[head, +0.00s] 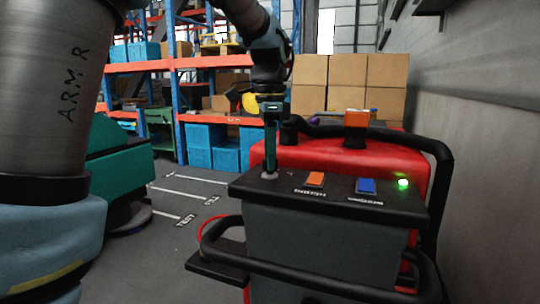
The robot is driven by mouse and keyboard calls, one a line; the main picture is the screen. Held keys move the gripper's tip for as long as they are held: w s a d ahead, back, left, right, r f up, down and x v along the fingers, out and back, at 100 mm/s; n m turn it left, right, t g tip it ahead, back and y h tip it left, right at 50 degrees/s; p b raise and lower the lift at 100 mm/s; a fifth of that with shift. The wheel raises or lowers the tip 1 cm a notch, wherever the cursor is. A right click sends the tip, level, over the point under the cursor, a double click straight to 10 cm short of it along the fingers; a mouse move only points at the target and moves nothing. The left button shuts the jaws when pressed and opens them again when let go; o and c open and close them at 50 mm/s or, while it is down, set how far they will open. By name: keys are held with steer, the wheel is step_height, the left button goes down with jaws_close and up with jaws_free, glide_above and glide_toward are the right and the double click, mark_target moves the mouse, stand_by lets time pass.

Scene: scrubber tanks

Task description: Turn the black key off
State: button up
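The scrubber's black control panel (335,197) tops a grey body, with an orange switch (315,179), a blue switch (366,185) and a lit green lamp (403,183) at its right. My gripper (269,172) points straight down at the panel's left end. Its fingertips are at a round grey lock base (268,175). The black key itself cannot be made out; the fingers cover that spot. I see the fingers edge-on, so I cannot tell whether they are shut on the key.
A black handlebar (310,283) curves around the panel's front, and a black tube (440,160) runs along the right. The red tank (350,158) is behind. A teal machine (118,170) stands left. Cartons (350,85) and shelves (140,68) stand at the back; a grey wall closes the right.

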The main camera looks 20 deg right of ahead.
jaws_close()
stand_by(0.5)
steer(key=n+p, duration=0.1)
steer(key=n, duration=0.1)
steer(key=shift+r+n+p, duration=0.15)
steer(key=shift+n+p, duration=0.2)
steer(key=shift+n, duration=0.05)
steer(key=n+p, duration=0.1)
steer(key=n, duration=0.2)
steer(key=shift+n+p, duration=0.3)
steer(key=n+p, duration=0.2)
steer(key=n, duration=0.3)
steer(key=shift+n, duration=0.4)
steer(key=shift+o, duration=1.4)
jaws_free()
